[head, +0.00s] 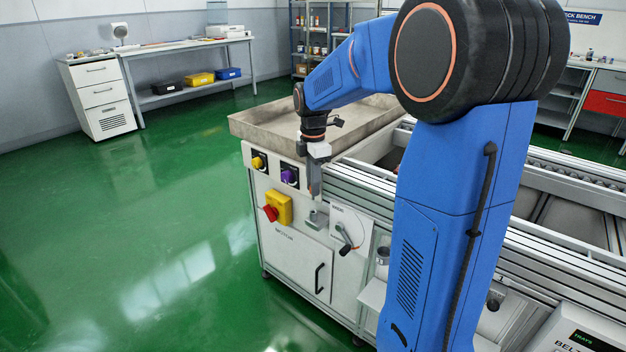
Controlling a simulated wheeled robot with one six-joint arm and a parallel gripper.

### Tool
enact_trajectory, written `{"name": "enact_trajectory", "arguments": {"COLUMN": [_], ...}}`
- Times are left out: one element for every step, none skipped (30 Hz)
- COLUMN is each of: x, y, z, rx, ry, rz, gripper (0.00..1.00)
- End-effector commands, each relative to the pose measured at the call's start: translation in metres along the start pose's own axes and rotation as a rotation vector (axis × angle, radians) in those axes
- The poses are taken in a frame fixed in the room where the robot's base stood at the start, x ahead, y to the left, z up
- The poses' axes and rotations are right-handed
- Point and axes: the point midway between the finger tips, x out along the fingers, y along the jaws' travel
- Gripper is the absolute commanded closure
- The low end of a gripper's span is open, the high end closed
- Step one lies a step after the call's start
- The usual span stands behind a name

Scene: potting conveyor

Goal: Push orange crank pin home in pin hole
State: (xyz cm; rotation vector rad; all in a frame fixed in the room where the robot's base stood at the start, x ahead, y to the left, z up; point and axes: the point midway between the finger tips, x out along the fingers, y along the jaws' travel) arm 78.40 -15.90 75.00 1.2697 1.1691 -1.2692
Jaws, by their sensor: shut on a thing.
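My gripper (315,191) points down at the front edge of the white machine cabinet. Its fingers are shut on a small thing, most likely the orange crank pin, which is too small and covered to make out. Just below the fingertips, a small grey bracket (317,219) sticks out from the cabinet front. I cannot make out the pin hole, nor whether the pin is in it. To the right, a crank with a black handle (346,248) sits on a white plate (343,219).
A yellow knob (258,163), a purple knob (289,176) and a yellow switch box (284,208) with a red handle (270,213) are left of the gripper. A grey tray (262,127) lies behind it. Conveyor rails run to the right. The green floor at left is clear.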

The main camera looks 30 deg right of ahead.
Motion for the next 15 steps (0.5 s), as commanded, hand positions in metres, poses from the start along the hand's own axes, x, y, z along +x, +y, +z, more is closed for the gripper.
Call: {"name": "enact_trajectory", "arguments": {"x": [0.003,0.005,0.007,0.009,0.011,0.013,0.015,0.016,0.018,0.020,0.021,0.024,0.025,0.027,0.030], "y": [0.000,0.000,-0.001,-0.001,-0.001,0.000,0.000,0.000,0.000,0.000,0.000,-0.001,-0.001,0.000,0.000], "z": [0.000,0.000,0.000,0.000,0.000,0.000,0.000,0.000,0.000,0.000,0.000,0.000,0.000,0.000,0.000], "rx": [0.000,0.000,0.000,0.000,0.000,0.000,0.000,0.000,0.000,0.000,0.000,0.000,0.000,0.000,0.000], "ry": [0.000,0.000,0.000,0.000,0.000,0.000,0.000,0.000,0.000,0.000,0.000,0.000,0.000,0.000,0.000], "rz": [-0.001,-0.002,-0.002,-0.002,-0.002,-0.001,-0.001,-0.001,-0.001,-0.001,-0.001,-0.001,-0.001,-0.001,-0.001], "gripper": [1.00,1.00,1.00,1.00,1.00,1.00,1.00,1.00,1.00,1.00,1.00,1.00,1.00,1.00,1.00]}}
